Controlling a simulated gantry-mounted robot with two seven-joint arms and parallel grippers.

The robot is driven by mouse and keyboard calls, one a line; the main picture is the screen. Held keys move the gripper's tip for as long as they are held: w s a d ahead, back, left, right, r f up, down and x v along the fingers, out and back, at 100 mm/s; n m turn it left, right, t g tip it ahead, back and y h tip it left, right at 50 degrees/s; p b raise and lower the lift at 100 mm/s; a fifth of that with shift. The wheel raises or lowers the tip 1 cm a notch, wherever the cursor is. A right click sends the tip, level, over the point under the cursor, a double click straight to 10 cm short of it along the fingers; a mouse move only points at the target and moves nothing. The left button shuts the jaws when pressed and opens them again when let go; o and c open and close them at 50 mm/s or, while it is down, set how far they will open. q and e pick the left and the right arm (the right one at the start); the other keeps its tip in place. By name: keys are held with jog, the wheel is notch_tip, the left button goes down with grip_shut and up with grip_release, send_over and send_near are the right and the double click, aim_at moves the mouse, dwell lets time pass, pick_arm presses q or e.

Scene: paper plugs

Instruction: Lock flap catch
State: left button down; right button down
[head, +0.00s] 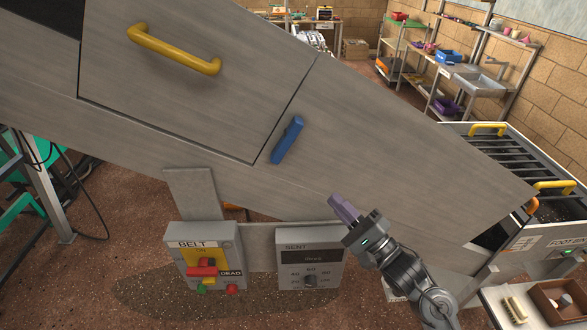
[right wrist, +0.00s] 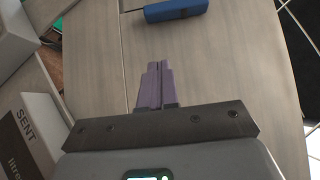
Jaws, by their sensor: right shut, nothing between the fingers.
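The flap (head: 180,75) is a grey panel with a yellow handle (head: 175,50), set in the sloped grey housing (head: 400,140). Its lower right edge lies along a dark seam. The blue catch (head: 287,140) is a short bar beside that seam, tilted with its top to the right. It also shows at the top of the right wrist view (right wrist: 176,10). My right gripper (head: 343,207) has purple fingers, shut and empty, below and to the right of the catch and apart from it. In the right wrist view the fingers (right wrist: 156,85) point toward the catch. My left gripper is not in view.
Below the housing stand a BELT box (head: 212,255) with a red switch and buttons, and a SENT meter box (head: 311,262). A barred bin (head: 500,165) with yellow handles is at the right. A table (head: 495,295) with a brush stands at the lower right.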

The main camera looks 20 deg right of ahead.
aim_at(286, 141)
jog(key=s+a+r+p+x, duration=0.1)
jog(key=a+p+x, duration=0.1)
jog(key=x, duration=1.1)
jog(key=shift+s+p, duration=0.25)
jog(key=shift+p, duration=0.65)
jog(key=shift+a+m, duration=0.15)
jog(key=shift+m, duration=0.15)
